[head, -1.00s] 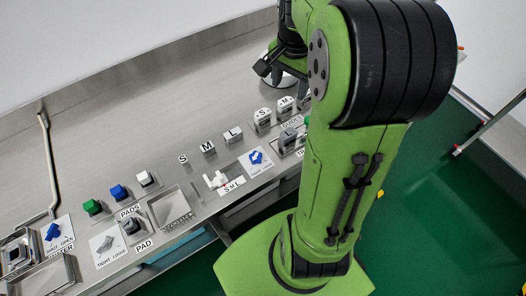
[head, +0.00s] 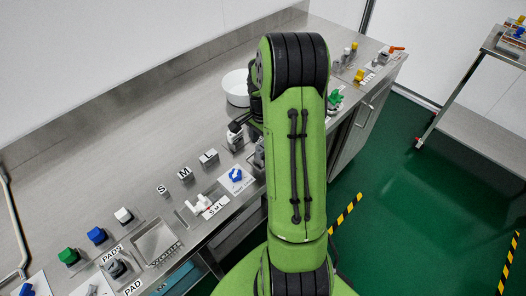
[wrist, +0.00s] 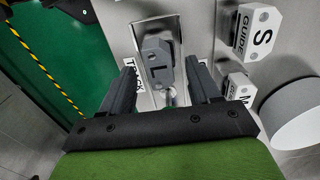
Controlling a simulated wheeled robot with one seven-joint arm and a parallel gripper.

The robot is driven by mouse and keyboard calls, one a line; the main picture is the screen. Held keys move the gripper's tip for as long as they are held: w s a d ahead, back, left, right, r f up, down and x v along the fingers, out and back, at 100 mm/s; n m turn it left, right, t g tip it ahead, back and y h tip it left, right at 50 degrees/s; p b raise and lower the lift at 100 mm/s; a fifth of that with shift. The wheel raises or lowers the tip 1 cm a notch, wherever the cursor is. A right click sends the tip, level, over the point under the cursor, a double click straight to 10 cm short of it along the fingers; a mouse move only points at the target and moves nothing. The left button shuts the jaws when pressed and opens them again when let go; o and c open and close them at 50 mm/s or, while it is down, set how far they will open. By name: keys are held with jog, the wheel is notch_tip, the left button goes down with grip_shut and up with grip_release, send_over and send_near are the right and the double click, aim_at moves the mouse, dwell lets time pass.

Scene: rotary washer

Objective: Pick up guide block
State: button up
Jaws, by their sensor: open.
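My gripper (wrist: 162,68) is open in the wrist view. In the head view my gripper (head: 240,125) is partly hidden behind my arm.
A white bowl (head: 236,88) stands behind my gripper; the wrist view shows it at the right (wrist: 300,112). Green, blue and white pads (head: 97,235) line the left of the steel bench (head: 130,150). The back of the bench is largely clear.

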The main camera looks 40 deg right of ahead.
notch_tip(320, 180, down, 3)
jog(key=shift+r, duration=0.3)
grip_shut()
notch_tip(320, 180, up, 10)
jog(key=shift+p, duration=0.85)
